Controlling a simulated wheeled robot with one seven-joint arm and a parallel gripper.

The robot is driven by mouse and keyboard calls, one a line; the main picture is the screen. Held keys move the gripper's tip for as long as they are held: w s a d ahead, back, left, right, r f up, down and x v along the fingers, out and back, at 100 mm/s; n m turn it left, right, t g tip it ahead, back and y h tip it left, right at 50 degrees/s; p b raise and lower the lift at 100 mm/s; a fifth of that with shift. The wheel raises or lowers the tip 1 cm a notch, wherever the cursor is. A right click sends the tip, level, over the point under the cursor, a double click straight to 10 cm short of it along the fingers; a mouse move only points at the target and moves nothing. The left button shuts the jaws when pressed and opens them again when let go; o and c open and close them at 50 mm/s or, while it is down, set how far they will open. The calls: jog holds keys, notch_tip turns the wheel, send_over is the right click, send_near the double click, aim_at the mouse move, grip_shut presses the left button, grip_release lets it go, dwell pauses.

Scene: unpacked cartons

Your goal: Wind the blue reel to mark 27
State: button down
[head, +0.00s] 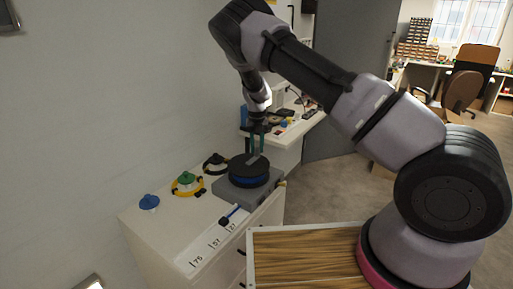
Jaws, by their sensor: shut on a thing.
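The blue reel (249,181) with a black top disc sits on a grey block on the white cabinet. My gripper (256,152) points down at the reel's top, shut on what looks like its handle; the fingers partly hide the grip. A blue-and-black piece (230,214) lies in front of the reel, toward the number marks. The mark 27 (231,226) is the closest of the marks to the reel, with mark 57 (214,244) and mark 75 (197,261) farther along the front edge. The blue piece's tip lies near mark 27; its exact alignment is too small to tell.
A blue knob-like piece (149,202), a yellow ring with a green-topped piece (187,184) and a black ring-shaped piece (215,163) stand along the wall side of the white cabinet (160,228). A wood-topped surface (305,258) is in front. A cluttered desk (300,125) stands behind.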

jog(key=c, duration=0.6)
grip_release()
jog(key=shift+r, duration=0.1)
notch_tip(320, 180, up, 11)
jog(key=shift+f, duration=0.2)
